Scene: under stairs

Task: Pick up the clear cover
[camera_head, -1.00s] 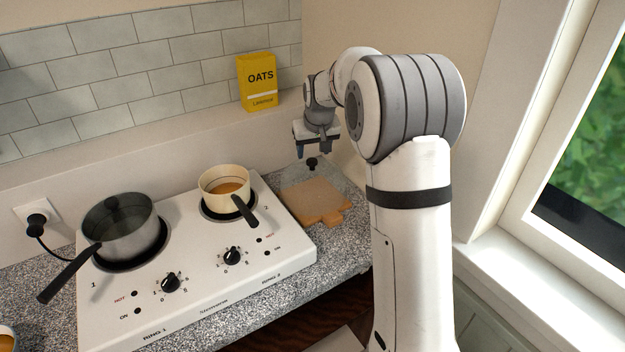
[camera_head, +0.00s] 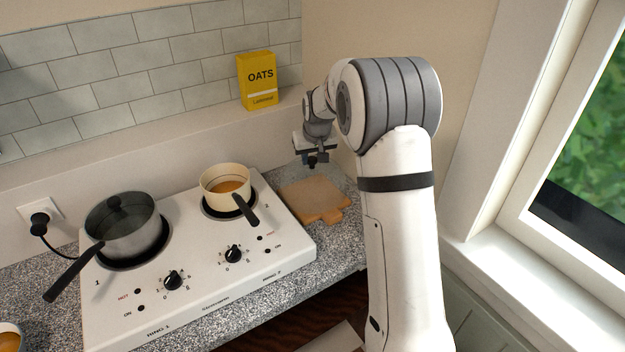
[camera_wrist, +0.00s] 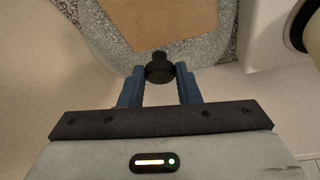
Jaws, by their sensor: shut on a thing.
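The clear cover (camera_wrist: 207,46) is a see-through lid with a black knob (camera_wrist: 160,68). In the wrist view the knob is between the blue fingers of my gripper (camera_wrist: 160,88), which is shut on it. In the head view my gripper (camera_head: 314,160) is low over the counter's back corner, just behind the cutting board. The clear part of the cover is hard to make out there. I cannot tell whether the cover touches the counter.
A wooden cutting board (camera_head: 312,199) lies in front of my gripper. To the left, a white hob (camera_head: 205,268) carries a cream pan (camera_head: 222,180) and a grey lidded pot (camera_head: 122,228). An oats box (camera_head: 257,82) stands on the ledge. Walls are close behind; a window is at right.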

